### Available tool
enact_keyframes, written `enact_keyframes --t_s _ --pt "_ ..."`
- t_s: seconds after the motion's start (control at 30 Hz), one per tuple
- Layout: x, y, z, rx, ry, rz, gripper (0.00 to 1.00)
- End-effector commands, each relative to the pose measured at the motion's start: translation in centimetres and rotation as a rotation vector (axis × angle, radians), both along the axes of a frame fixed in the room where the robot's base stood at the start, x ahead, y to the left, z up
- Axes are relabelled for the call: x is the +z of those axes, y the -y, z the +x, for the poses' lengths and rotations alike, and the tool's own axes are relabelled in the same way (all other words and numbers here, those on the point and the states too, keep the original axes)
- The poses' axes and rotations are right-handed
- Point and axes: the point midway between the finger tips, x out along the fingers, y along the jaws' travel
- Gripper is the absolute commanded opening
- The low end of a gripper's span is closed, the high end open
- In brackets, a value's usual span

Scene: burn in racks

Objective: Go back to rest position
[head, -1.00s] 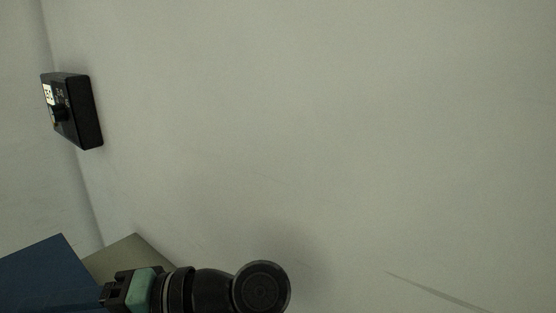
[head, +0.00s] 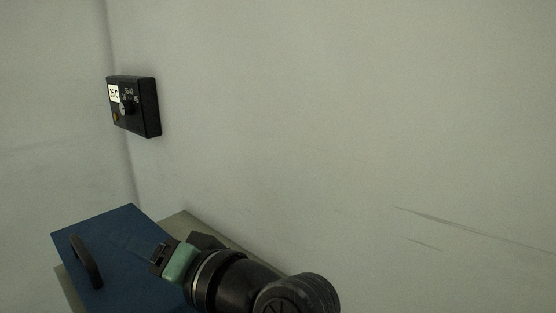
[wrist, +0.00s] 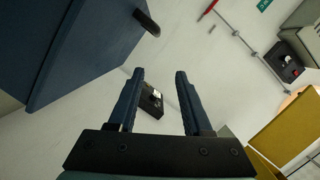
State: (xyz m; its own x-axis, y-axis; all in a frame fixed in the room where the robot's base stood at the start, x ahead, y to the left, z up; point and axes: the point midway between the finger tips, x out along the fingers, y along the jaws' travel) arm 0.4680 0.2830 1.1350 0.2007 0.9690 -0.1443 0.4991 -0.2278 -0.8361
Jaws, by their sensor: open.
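My gripper (wrist: 158,75) is open in the wrist view, with two dark blue fingers apart and nothing between them but a view of the far wall and a black box. In the head view my arm reaches in from the bottom, and its wrist end lies over the edge of a blue panel with a dark handle (head: 86,262).
A black control box with a dial (head: 134,106) is on the wall at left. The large pale wall (head: 350,120) is bare. The wrist view also shows a blue cabinet (wrist: 80,45) at upper left, a yellow panel (wrist: 285,135) at right, and a pipe (wrist: 240,42) on the wall.

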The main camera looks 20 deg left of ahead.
Motion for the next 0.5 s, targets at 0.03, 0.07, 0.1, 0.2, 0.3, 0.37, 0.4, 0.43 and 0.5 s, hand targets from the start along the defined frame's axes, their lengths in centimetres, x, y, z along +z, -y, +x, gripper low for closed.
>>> enact_keyframes --t_s 0.03,0.07,0.1,0.2,0.3,0.37,0.4,0.43,0.5 --pt "1.3 1.2 1.5 -0.096 0.089 0.004 0.5" --pt "2.1 2.0 2.5 -0.16 0.148 0.004 0.5" --pt "3.5 3.4 3.8 -0.251 0.232 0.004 0.5" --pt "7.8 8.0 6.4 -0.509 0.482 -0.008 0.5" --pt "12.8 13.8 7.1 -0.774 0.747 -0.041 0.5" --pt "15.8 17.1 6.4 -0.922 0.896 -0.067 0.5" --pt "17.6 19.2 5.6 -1.017 0.991 -0.088 0.5" --pt "19.0 20.7 4.8 -1.085 1.061 -0.104 0.5" --pt "21.8 23.9 2.5 -1.24 1.214 -0.151 0.5"
